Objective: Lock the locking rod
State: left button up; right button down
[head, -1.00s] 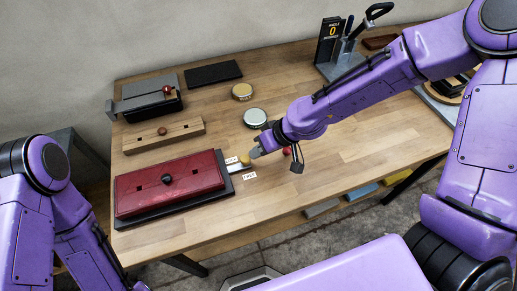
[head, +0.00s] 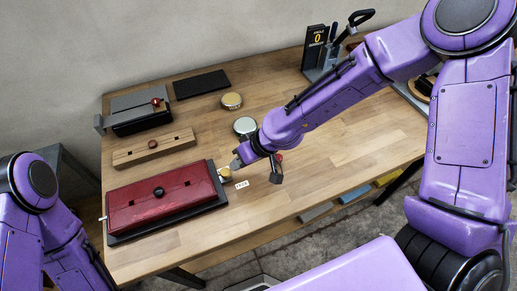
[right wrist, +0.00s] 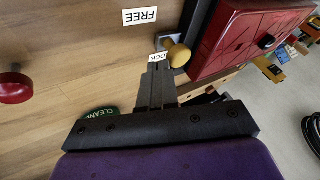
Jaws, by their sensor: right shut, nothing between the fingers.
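The red box (head: 185,183) with a black knob on its lid lies on a black base at the front left of the table. The locking rod's yellow knob (head: 225,174) is close to the box's right end; it also shows in the right wrist view (right wrist: 178,55). A small pale tip (head: 103,218) shows at the box's left end. My right gripper (head: 236,164) is shut and empty, its fingertips (right wrist: 160,68) beside the knob; contact is unclear. They partly cover the LOCK label (right wrist: 158,57). The FREE label (head: 242,184) is uncovered. My left gripper is out of view.
Behind the box are a wooden block (head: 180,148) and a grey-black device (head: 140,117) with a red knob. A tool stand (head: 318,55) is at the back right. The front middle of the table is clear.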

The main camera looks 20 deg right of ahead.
jog(key=d, duration=0.1)
jog(key=d+r, duration=0.1)
jog(key=d+p, duration=0.1)
jog(key=shift+w+d+r, duration=0.15)
jog(key=shift+w+d, duration=0.1)
jog(key=shift+d, duration=0.05)
jog(key=v, duration=0.9)
jog(key=shift+s, duration=0.1)
